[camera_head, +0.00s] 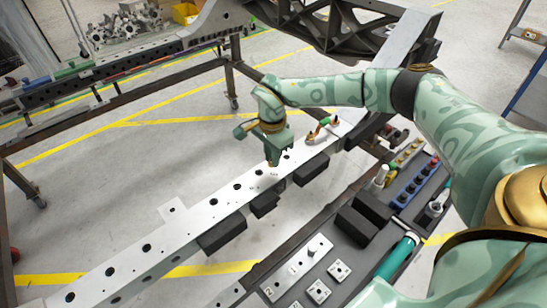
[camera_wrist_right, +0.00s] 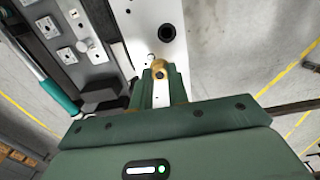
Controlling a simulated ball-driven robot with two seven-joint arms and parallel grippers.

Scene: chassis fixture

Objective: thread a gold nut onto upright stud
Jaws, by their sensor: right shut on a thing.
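My right gripper (camera_head: 274,162) points down over the pale perforated rail (camera_head: 205,222), its fingertips close to the rail's top. In the right wrist view the fingers (camera_wrist_right: 159,78) are shut on a gold nut (camera_wrist_right: 159,65), which shows as a small gold ring with a dark centre between the tips. The nut is too small and covered to make out in the head view. I cannot clearly make out the upright stud, and I cannot tell whether the nut touches one. My left gripper is not in view.
Black blocks (camera_head: 223,233) line the rail's near side. A dark tray holds square plates (camera_head: 318,291), a teal-handled tool (camera_head: 397,258) and a blue socket rack (camera_head: 408,193). Open floor lies left of the rail.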

